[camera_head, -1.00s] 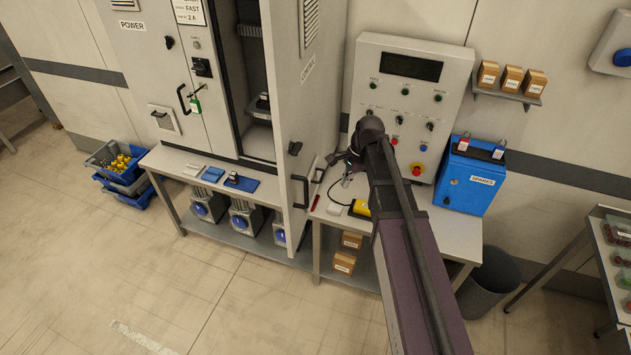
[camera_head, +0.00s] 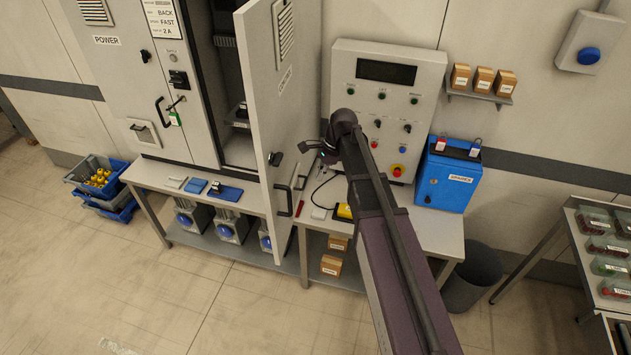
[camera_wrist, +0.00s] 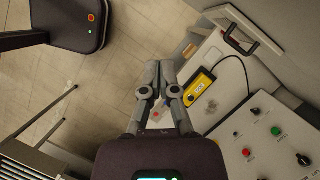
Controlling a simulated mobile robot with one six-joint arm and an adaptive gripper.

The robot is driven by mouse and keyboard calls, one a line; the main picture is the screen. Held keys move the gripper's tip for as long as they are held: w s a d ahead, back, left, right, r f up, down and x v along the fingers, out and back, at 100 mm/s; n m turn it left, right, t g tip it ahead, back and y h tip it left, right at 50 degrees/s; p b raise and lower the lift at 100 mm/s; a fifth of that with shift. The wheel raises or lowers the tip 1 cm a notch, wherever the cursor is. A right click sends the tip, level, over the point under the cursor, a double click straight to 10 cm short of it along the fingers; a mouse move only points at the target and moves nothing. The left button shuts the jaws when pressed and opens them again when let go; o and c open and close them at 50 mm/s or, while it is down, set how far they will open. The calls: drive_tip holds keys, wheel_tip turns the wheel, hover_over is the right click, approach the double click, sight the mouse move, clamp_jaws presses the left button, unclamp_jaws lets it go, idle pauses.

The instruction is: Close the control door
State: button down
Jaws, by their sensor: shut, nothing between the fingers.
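The control door (camera_head: 268,120) is the pale cabinet door labelled CONTROL. In the head view it stands swung open from the tall cabinet, with a dark handle (camera_head: 283,201) near its free edge. The handle also shows at the top right of the wrist view (camera_wrist: 241,38). My gripper (camera_wrist: 159,70) is shut and empty. In the head view it is small and partly hidden by my arm, just right of the door, above the bench. In the wrist view the handle is up and right of the fingertips, apart from them.
A sloped control panel (camera_head: 388,72) and a blue lock box (camera_head: 446,178) stand on the bench right of the door. A yellow device (camera_wrist: 201,87) with a black cable lies near my gripper. The cabinet bay (camera_head: 237,150) behind the door is open. Floor in front is clear.

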drive_tip(key=s+a+f+b, duration=0.2)
drive_tip(key=a+f+b, duration=0.5)
drive_tip(key=f+b, duration=0.1)
drive_tip(key=shift+s+f, duration=0.25)
drive_tip(key=shift+f, duration=0.15)
idle(0.6)
drive_tip(key=shift+a, duration=0.1)
